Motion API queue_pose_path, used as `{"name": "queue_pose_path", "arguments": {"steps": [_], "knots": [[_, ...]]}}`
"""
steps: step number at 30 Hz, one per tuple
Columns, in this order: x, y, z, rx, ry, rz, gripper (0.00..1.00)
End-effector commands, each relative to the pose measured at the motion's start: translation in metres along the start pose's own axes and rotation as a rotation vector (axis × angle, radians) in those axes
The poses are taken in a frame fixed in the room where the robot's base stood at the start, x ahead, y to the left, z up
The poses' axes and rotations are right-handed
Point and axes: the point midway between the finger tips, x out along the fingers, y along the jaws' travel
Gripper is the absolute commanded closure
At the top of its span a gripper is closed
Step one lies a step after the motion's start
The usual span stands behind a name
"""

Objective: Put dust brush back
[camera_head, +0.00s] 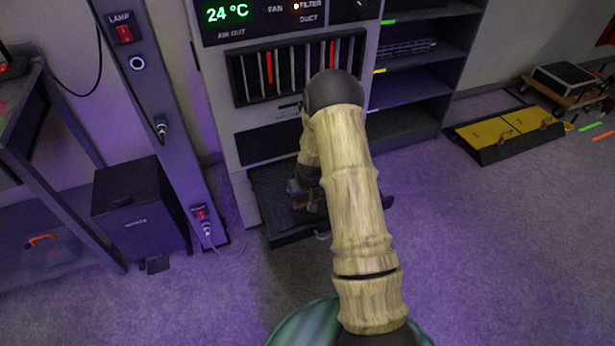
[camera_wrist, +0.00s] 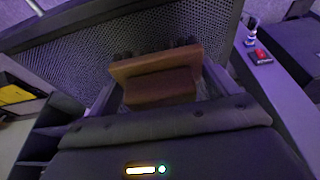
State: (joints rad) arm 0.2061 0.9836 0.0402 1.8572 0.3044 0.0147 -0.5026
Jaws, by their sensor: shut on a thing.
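The dust brush (camera_wrist: 160,82) shows as a brown wooden block between the fingers of my gripper (camera_wrist: 157,92) in the wrist view. My gripper is shut on it. Dark tufts show at its far edge. In the head view my gripper (camera_head: 303,187) is low in front of the grey cabinet, over a dark pulled-out tray (camera_head: 290,234). A small brown part of the brush (camera_head: 304,202) shows there; my arm hides much of it. In the wrist view a dark perforated surface (camera_wrist: 90,55) lies beyond the brush. I cannot tell whether the brush touches it.
The grey cabinet (camera_head: 240,165) has a slotted filter bay (camera_head: 290,68) above the tray. A dark bin (camera_head: 140,205) and a post with switches (camera_head: 165,120) stand to the left. Dark shelves (camera_head: 415,90) and a yellow-topped case (camera_head: 505,130) are to the right. The floor at right front is clear.

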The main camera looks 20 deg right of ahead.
Motion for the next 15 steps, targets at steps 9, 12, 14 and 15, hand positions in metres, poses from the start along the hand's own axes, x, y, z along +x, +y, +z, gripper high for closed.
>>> {"name": "queue_pose_path", "arguments": {"steps": [9, 12, 14, 15], "knots": [[-0.029, -0.027, 0.031, -0.001, -0.007, 0.001, 0.39], [-0.037, -0.036, 0.042, 0.0, -0.006, 0.001, 0.39], [-0.043, -0.042, 0.049, 0.0, -0.006, 0.0, 0.39], [-0.047, -0.045, 0.053, 0.0, -0.005, -0.001, 0.39]]}}
